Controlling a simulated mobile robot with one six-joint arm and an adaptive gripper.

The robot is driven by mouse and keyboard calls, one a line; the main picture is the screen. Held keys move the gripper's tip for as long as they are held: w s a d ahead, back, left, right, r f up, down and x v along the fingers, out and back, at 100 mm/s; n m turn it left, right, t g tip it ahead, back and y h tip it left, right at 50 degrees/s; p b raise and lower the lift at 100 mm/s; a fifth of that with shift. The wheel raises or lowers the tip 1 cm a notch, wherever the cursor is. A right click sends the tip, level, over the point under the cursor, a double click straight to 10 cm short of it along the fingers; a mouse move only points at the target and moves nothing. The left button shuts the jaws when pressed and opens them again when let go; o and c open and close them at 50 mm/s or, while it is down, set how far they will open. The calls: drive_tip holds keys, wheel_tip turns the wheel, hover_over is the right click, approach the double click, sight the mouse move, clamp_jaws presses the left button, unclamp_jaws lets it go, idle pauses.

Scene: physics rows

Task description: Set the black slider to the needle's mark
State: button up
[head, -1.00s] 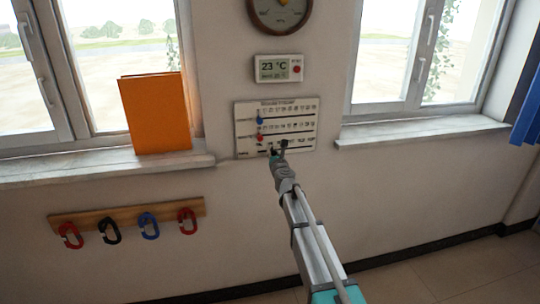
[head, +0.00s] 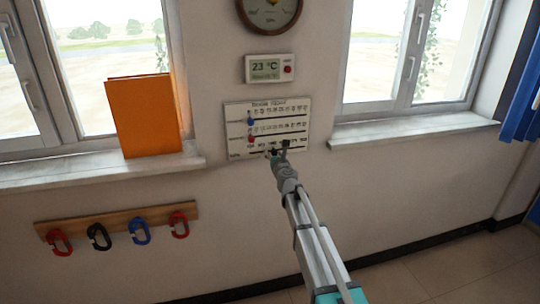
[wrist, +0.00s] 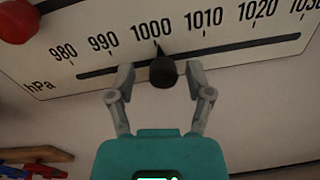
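The black slider (wrist: 163,72) sits on the lowest slot of the white panel (wrist: 230,50), the hPa scale. Its pointed tip stands by the 1000 mark, very slightly to its right. My gripper (wrist: 162,82) is open, with one finger on each side of the slider and a visible gap to each. In the head view my gripper (head: 279,150) is at the panel's lower edge and largely hides the slider. The round dial (head: 268,14) above is cut off by the top of the head view; its needle reading cannot be made out.
A red knob (wrist: 17,20) and a blue knob (head: 250,121) sit on the panel's upper rows. A thermometer display (head: 270,68) hangs above. An orange book (head: 145,115) stands on the left sill. A hook rail (head: 120,219) with several coloured carabiners is lower left.

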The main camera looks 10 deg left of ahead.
drive_tip(key=shift+s, duration=0.1)
idle(0.3)
drive_tip(key=v, duration=1.1)
drive_tip(key=shift+s+d, duration=0.15)
drive_tip(key=shift+s, duration=0.25)
